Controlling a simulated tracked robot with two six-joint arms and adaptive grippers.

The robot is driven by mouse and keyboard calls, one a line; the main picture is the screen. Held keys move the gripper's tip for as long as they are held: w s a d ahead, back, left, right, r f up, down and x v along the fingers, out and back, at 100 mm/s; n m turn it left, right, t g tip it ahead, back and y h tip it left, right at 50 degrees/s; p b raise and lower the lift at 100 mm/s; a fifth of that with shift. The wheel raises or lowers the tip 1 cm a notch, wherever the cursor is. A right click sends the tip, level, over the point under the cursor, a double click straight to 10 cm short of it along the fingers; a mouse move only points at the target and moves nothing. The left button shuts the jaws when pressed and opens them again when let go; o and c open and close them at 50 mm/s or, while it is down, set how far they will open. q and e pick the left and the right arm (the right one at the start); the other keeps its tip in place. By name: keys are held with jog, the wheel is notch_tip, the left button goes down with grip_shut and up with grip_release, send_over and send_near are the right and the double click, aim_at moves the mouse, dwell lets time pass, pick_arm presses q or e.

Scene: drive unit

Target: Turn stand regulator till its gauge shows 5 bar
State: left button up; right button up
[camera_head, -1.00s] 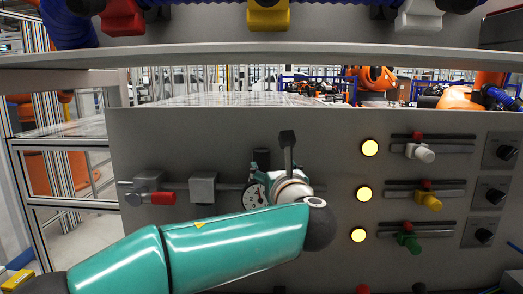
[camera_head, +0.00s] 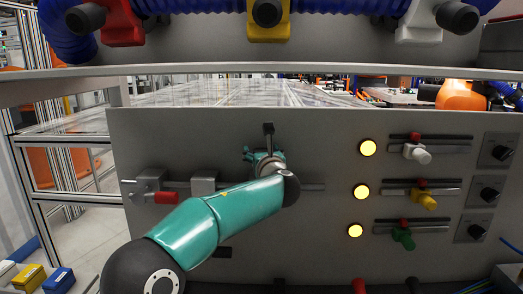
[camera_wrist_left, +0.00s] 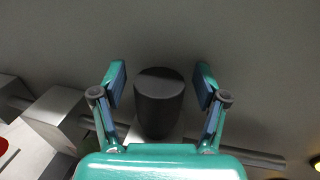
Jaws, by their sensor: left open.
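My left gripper (camera_head: 258,156) is at the grey panel, seen mostly from behind in the head view. In the left wrist view its two fingers (camera_wrist_left: 161,84) stand open on either side of a dark round regulator knob (camera_wrist_left: 159,103), with a gap showing on each side. The head view hides the knob behind my gripper and arm. A white face with a red mark, likely the gauge (camera_wrist_left: 8,152), is cut off at the lower left of the wrist view; its reading cannot be told. My right gripper is not in view.
A pipe line with metal blocks (camera_head: 204,184) and a red-handled valve (camera_head: 166,197) runs left of the gripper. Lit yellow lamps (camera_head: 361,191), coloured slide valves (camera_head: 424,199) and black knobs (camera_head: 490,195) are on the right. A shelf edge (camera_head: 300,72) crosses above.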

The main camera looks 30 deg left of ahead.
pick_arm(q)
jog(key=c, duration=1.2)
jog(key=shift+o, duration=0.2)
jog(key=shift+s+m+t+h+b, duration=0.1)
jog(key=shift+m+t+h+b, duration=0.35)
jog(key=shift+b, duration=0.2)
jog(key=shift+m+t+h, duration=0.25)
jog(key=shift+h, duration=0.2)
jog(key=o, duration=1.2)
jog(key=shift+c, duration=0.2)
